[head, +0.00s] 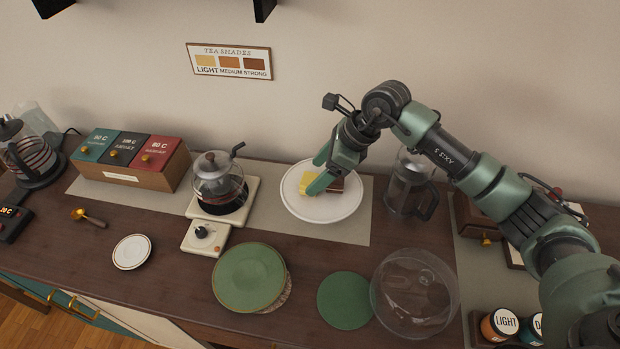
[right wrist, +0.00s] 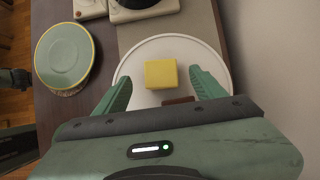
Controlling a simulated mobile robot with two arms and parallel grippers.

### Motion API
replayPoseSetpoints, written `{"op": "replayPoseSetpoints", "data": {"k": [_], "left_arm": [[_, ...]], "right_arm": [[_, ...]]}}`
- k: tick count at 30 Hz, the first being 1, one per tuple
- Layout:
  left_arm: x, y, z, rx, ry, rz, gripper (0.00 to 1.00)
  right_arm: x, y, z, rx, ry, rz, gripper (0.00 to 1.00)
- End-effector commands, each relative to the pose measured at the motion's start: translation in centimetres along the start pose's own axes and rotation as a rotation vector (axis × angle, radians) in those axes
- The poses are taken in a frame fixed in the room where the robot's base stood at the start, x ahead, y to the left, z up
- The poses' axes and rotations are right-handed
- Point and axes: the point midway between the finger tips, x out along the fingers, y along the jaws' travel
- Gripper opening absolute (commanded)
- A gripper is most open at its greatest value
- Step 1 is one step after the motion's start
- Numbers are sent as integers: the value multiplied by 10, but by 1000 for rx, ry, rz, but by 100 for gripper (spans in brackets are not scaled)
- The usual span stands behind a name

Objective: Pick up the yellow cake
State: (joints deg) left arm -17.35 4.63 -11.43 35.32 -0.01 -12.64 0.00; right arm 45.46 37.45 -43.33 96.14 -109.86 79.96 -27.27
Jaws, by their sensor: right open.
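The yellow cake (head: 306,180) is a small block on a white plate (head: 312,216) on the counter. In the right wrist view the yellow cake (right wrist: 161,74) lies on the plate (right wrist: 146,99), ahead of and between my fingertips. A brown piece (head: 337,185) lies right beside it and shows partly in the right wrist view (right wrist: 178,100). My right gripper (head: 317,172) is open over the plate, with its green fingers on either side of the yellow cake. In the right wrist view the fingers of my right gripper (right wrist: 163,84) hold nothing. My left gripper is not in view.
A glass teapot (head: 217,180) on a warmer stands left of the plate. A French press (head: 408,187) stands at its right. The wall is close behind.

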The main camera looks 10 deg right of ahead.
Motion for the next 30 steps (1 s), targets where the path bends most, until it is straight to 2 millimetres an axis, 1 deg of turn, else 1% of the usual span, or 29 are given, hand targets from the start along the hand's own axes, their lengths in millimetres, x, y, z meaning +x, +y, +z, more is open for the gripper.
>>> {"op": "replayPoseSetpoints", "data": {"k": [1, 3, 7, 10, 15, 16, 17, 18, 20, 21, 22, 23, 30], "left_arm": [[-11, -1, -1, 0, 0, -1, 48], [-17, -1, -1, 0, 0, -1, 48], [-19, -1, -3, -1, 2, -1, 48], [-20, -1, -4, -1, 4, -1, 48], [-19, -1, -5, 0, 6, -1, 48], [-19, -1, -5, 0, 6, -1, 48], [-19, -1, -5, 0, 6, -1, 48], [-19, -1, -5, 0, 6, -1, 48], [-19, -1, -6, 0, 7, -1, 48], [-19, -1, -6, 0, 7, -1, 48], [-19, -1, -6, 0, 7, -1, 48], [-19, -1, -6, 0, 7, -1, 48], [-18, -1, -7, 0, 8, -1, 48]], "right_arm": [[5, 1, 4, 3, 0, 6, 70], [16, 1, 4, 3, 0, 6, 70], [33, 0, 2, 2, 0, 4, 70], [38, 0, 2, 1, -1, 2, 70], [38, 0, 1, 1, -1, 1, 70], [38, 0, 1, 1, -1, 1, 65], [38, 0, 1, 1, -1, 1, 56], [38, 0, 1, 1, -1, 1, 45], [38, 0, 1, 1, -1, 1, 28], [38, 0, 1, 1, -1, 1, 17], [38, 0, 1, 1, -1, 1, 9], [38, 0, 1, 1, -1, 1, 3], [37, -1, 2, 1, -1, 1, 3]]}}
